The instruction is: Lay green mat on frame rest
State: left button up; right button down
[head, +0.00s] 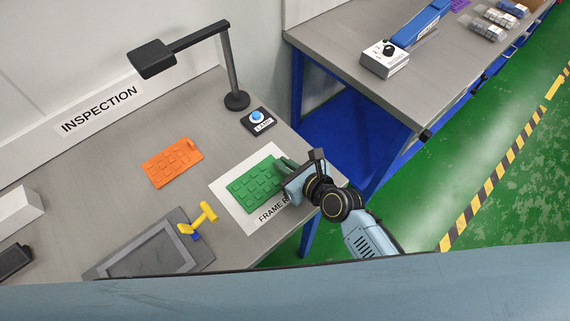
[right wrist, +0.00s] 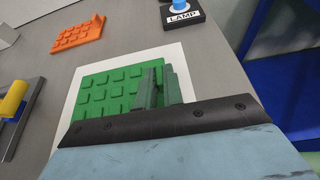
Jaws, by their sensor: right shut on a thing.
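The green mat (head: 254,183) is a flat rectangle with raised blocks. It lies over the white frame rest (head: 228,206), whose label is partly covered; I cannot tell if it touches the sheet all over. My right gripper (head: 284,167) is shut on the mat's right edge. In the right wrist view the green mat (right wrist: 110,90) reaches away from the fingers (right wrist: 158,88), with the white frame rest (right wrist: 177,62) showing around it. My left gripper is not in view.
An orange mat (head: 172,163) lies to the left. A lamp button (head: 257,119) and a black lamp stand (head: 236,100) are behind. A dark framed screen (head: 150,258) with a yellow-handled tool (head: 198,219) lies at the front. A second bench (head: 340,35) stands at right.

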jog(key=c, duration=2)
grip_release()
jog(key=shift+f, duration=0.15)
jog(key=o, duration=0.5)
jog(key=shift+r, duration=0.25)
jog(key=p+v, duration=0.1)
jog(key=v, duration=1.1)
jog(key=shift+f+p, duration=0.15)
jog(key=shift+p, duration=0.2)
